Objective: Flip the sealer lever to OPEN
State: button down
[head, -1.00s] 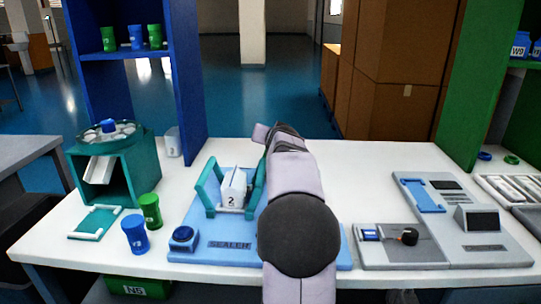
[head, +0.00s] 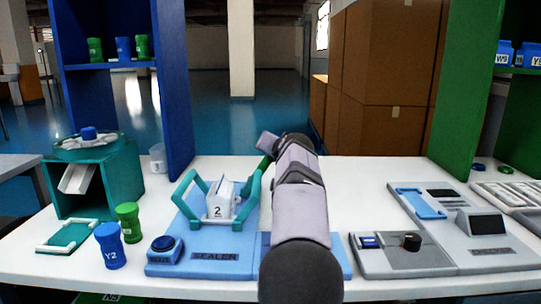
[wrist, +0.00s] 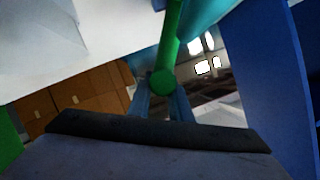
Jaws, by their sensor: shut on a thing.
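The blue sealer (head: 215,257) sits on the white table in the head view, left of my arm. In the wrist view the green lever (wrist: 170,45) reaches down to a rounded end between my fingers. My gripper (wrist: 161,105) is shut on the lever near that end. In the head view my fingertips are hidden. The lever's base is hidden, and I see no OPEN mark.
A blue jar (head: 110,247) and a green jar (head: 129,223) stand left of the sealer. A teal dispenser (head: 95,180) stands behind them. A grey device (head: 405,252) lies right of my arm. The table (head: 345,180) is clear behind it.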

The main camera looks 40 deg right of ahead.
jog(key=shift+s+d+f, duration=0.25)
jog(key=shift+d+f, duration=0.05)
jog(key=shift+f, duration=0.2)
jog(key=c, duration=1.6)
grip_release()
jog(key=shift+c, duration=0.2)
jog(key=shift+r, duration=0.1)
jog(key=shift+a+r, duration=0.1)
jog(key=shift+s, duration=0.1)
jog(key=b+v, duration=0.1)
jog(key=v, duration=0.6)
